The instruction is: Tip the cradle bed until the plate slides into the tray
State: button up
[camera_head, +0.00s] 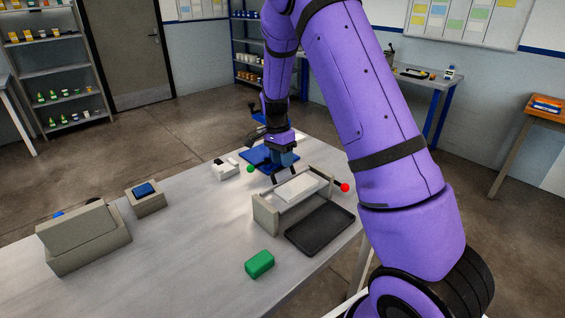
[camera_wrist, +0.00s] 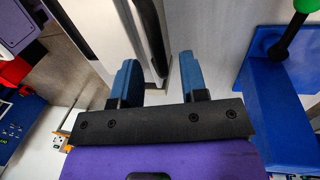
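The grey cradle (camera_head: 265,214) stands on the table with a pale plate (camera_head: 300,187) lying on its bed. A lever with a red ball (camera_head: 345,187) sticks out at its right end. The black tray (camera_head: 320,228) lies flat in front of the cradle and looks empty. My gripper (camera_head: 283,178) points down at the back edge of the cradle. In the wrist view, its blue fingers (camera_wrist: 158,80) are apart, with a dark and grey edge in or below the gap. I cannot tell whether they touch it. The pale plate (camera_wrist: 100,25) is partly in that view.
A blue fixture (camera_head: 257,158) with a green ball (camera_head: 250,169) stands behind the cradle; it is close to my gripper. A green block (camera_head: 260,263), a small box with a blue top (camera_head: 146,198) and a grey slanted box (camera_head: 82,238) stand apart. The table's middle left is clear.

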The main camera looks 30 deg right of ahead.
jog(key=shift+s+f, duration=0.1)
jog(key=shift+f, duration=0.55)
grip_shut()
